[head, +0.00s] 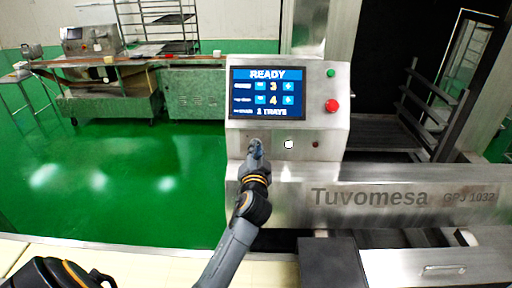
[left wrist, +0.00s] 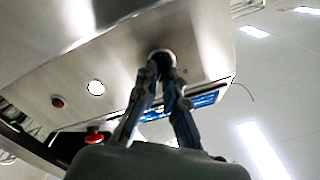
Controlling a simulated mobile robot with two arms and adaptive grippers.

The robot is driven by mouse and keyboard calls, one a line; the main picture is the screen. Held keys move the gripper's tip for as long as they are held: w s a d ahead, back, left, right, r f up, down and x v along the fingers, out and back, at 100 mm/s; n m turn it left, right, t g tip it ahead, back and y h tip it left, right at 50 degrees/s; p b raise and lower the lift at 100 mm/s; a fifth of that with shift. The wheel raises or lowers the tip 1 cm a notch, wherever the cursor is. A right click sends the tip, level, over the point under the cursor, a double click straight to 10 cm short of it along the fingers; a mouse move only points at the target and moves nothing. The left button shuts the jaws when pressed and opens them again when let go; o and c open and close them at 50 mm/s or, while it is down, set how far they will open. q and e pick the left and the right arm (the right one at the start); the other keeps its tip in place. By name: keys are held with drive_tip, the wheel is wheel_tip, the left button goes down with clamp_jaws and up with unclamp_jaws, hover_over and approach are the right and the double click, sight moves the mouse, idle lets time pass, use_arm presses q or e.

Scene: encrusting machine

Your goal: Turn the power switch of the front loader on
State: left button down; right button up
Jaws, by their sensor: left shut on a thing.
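The front loader (head: 400,205) is a steel machine labelled Tuvomesa GPJ 1032. On the lower part of its control panel (head: 338,120), my left gripper (head: 255,146) is in front of the left end of the lower row of controls. In the left wrist view, the left gripper's fingertips (left wrist: 162,66) are closed around a dark round knob (left wrist: 161,54), which looks like the power switch. The fingers hide much of the knob, so I cannot tell its turned position. My right gripper is not in view.
The panel screen (head: 268,93) reads READY. Right of it are a green button (head: 331,73) and a red button (head: 332,106). A white round light (head: 289,144) and a small dark red one (head: 316,145) sit right of the gripper. Green floor (head: 130,180) is clear on the left.

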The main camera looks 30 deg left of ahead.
use_arm(q)
drive_tip(key=shift+m, duration=0.5)
drive_tip(key=c, duration=1.4)
unclamp_jaws()
drive_tip(key=shift+c, duration=0.2)
drive_tip(key=shift+d, duration=0.1)
drive_tip(key=v, duration=1.2)
